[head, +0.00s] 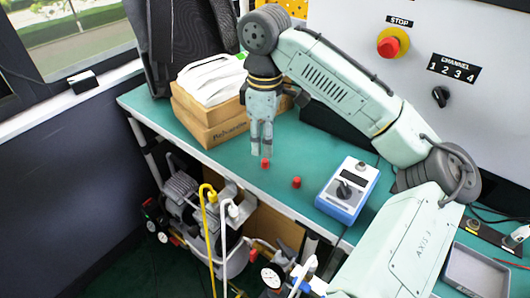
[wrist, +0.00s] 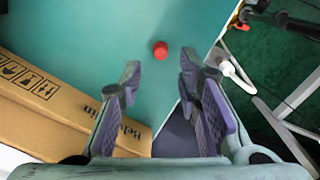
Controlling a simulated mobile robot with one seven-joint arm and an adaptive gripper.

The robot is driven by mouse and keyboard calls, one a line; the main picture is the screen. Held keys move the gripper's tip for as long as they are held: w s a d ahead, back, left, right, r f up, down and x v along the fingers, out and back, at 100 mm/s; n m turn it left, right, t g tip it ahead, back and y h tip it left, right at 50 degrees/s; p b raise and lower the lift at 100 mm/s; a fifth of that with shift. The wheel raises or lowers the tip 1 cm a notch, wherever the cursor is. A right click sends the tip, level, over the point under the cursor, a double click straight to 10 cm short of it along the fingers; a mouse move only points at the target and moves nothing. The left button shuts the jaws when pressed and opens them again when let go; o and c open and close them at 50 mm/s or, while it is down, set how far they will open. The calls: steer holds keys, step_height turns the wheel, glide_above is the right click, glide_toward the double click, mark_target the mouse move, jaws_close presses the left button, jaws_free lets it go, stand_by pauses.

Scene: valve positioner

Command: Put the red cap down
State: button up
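Two small red caps show on the green bench top in the head view. One cap (head: 266,163) is just below my gripper's fingertips, and the other cap (head: 297,182) stands apart to the right. My gripper (head: 262,153) points down over the bench. In the wrist view, its two dark fingers (wrist: 159,76) are apart, with nothing held between them. A single red cap (wrist: 160,50) sits on the bench just beyond the fingertips there. It appears to be the cap under my gripper.
Cardboard boxes (head: 208,132) with white items on top stand left of my gripper. A blue-and-white box with a knob (head: 347,190) lies to the right. The bench's front edge (head: 220,172) is close, with gauges and hoses below. A grey tray (head: 475,275) is at far right.

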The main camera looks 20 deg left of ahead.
mark_target(265, 160)
step_height(265, 160, up, 7)
steer(key=shift+f, duration=0.2)
